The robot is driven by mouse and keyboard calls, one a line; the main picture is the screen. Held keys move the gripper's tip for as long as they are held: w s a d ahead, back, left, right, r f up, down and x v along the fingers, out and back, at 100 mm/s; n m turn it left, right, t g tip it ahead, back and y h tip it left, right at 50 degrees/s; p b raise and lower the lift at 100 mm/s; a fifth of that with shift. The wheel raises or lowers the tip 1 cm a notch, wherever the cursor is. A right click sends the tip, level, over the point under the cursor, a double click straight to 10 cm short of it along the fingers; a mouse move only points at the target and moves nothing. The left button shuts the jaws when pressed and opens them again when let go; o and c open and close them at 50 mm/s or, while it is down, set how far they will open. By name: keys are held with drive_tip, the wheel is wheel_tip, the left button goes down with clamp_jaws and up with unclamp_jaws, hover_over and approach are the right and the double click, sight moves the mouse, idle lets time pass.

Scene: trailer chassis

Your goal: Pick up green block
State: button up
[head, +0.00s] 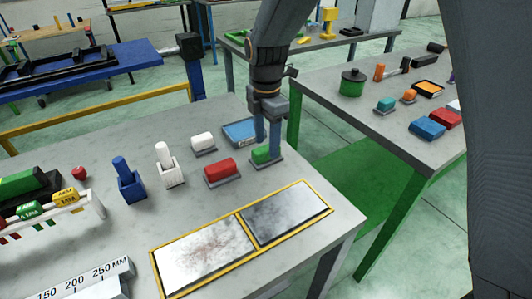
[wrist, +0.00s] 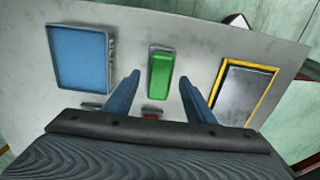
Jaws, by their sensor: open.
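The green block (head: 262,154) lies on a small grey base on the grey table, near its far right edge in the head view. My gripper (head: 267,140) is directly over it, pointing down, with its blue fingers beside the block. In the wrist view the green block (wrist: 160,74) lies ahead of and between the two open fingertips of my gripper (wrist: 163,82). The fingers are apart and hold nothing. Whether they touch the block cannot be told.
A red block (head: 221,171) and a white block (head: 203,142) stand to the left. A blue tray (head: 239,132) lies behind. A yellow-framed panel (head: 200,258) lies in front. Another table (head: 340,108) with several objects stands to the right, across a gap.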

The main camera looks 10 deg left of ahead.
sight(266, 148)
drive_tip(key=shift+f+p, duration=0.3)
drive_tip(key=shift+f, duration=1.2)
drive_tip(key=shift+c, duration=0.3)
clamp_jaws()
drive_tip(key=shift+r+b, duration=1.15)
drive_tip(key=shift+r, duration=3.95)
drive_tip(key=shift+a, duration=0.1)
